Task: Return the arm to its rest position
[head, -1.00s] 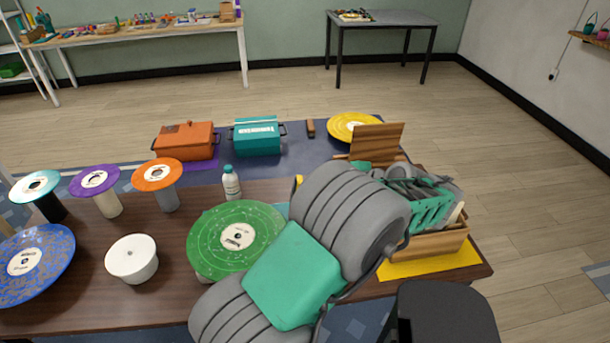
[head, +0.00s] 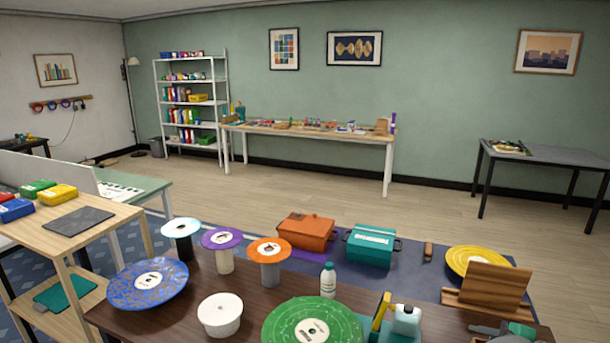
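My gripper is not in view, and no large arm link crosses the picture. A small grey and green shape (head: 502,331) shows at the bottom right edge, cut off by the frame. I cannot tell what it is.
A wooden shelf unit (head: 110,215) stands left. Open floor lies behind the table.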

